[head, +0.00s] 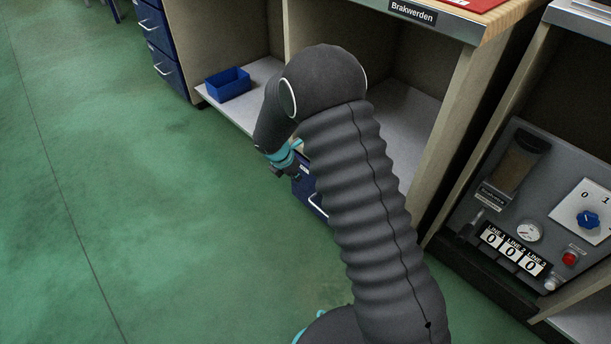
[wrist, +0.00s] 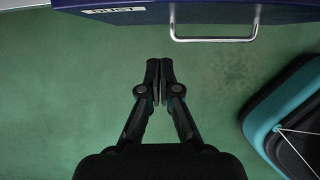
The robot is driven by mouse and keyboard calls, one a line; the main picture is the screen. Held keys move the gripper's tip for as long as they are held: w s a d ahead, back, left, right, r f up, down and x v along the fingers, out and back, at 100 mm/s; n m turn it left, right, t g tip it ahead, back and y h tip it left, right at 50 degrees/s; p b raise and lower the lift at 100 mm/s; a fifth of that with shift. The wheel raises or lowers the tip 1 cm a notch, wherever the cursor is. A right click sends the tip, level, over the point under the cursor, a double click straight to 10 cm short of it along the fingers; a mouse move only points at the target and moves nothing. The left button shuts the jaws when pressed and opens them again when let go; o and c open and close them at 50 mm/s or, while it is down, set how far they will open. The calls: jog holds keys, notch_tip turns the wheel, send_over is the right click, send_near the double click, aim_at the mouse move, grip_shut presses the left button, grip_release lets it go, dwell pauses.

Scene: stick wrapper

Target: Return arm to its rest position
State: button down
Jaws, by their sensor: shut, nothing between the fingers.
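My gripper (wrist: 160,82) is shut and empty in the wrist view, its two dark fingers together over the green floor. In the head view my dark ribbed arm rises from the bottom right, bends over at the top and points down to the left. The gripper's end is small there, beside a blue drawer front (head: 308,187) and partly hidden by the arm. In the wrist view a blue drawer (wrist: 215,14) labelled "DUST" with a metal handle (wrist: 213,38) lies just ahead of the fingertips in the picture, apart from them.
A workbench (head: 450,120) labelled "Brakwerden" has a blue bin (head: 228,83) on its lower shelf. Blue drawers (head: 163,45) stand at the upper left. A control panel (head: 530,205) with dials and counters is on the right. The green floor (head: 130,200) on the left is clear.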

jog(key=v, duration=0.7)
jog(key=shift+d, duration=0.25)
jog(key=shift+s+r, duration=0.1)
jog(key=s+d+r+m+g, duration=0.2)
jog(key=s+d+m, duration=0.2)
jog(key=s+m, duration=0.6)
jog(key=s+d+r+m+t+y, duration=0.1)
jog(key=s+d+r+m, duration=0.4)
jog(key=s+r, duration=0.2)
jog(key=s+d+r+m+t+y, duration=0.1)
jog(key=s+d+r+m+t, duration=0.1)
jog(key=s+d+r+m, duration=0.3)
jog(key=s+d+r+m+t+y, duration=0.1)
jog(key=s+d+r+m, duration=0.4)
jog(key=s+r, duration=0.4)
notch_tip(320, 180, up, 3)
jog(key=shift+s+d+r+m+t, duration=0.15)
jog(key=shift+s+d+m+t, duration=0.2)
jog(key=shift+m, duration=0.45)
